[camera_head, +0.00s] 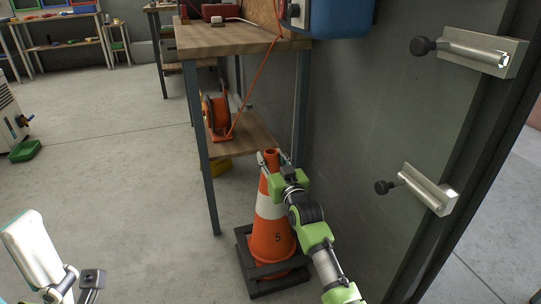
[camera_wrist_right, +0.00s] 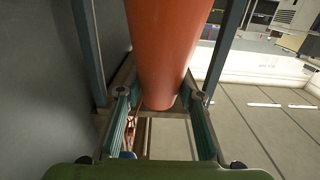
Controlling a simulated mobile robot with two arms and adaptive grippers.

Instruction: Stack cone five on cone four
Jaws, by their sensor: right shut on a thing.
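An orange cone with a white band and the number 5, cone five (camera_head: 268,230), stands upright beside the wooden workbench in the head view. A dark square base with more than one dark edge shows at its foot; I cannot tell whether another cone is beneath it. No cone marked 4 can be made out. My right gripper (camera_head: 273,161) is shut on cone five near its top. In the right wrist view the orange cone (camera_wrist_right: 165,45) fills the space between the fingers of my right gripper (camera_wrist_right: 160,99).
The workbench (camera_head: 225,40) stands just behind, with an orange hose reel (camera_head: 217,115) on its lower shelf (camera_head: 240,140). A grey wall (camera_head: 370,120) with metal handles rises close on the right. Open floor (camera_head: 110,150) lies to the left.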

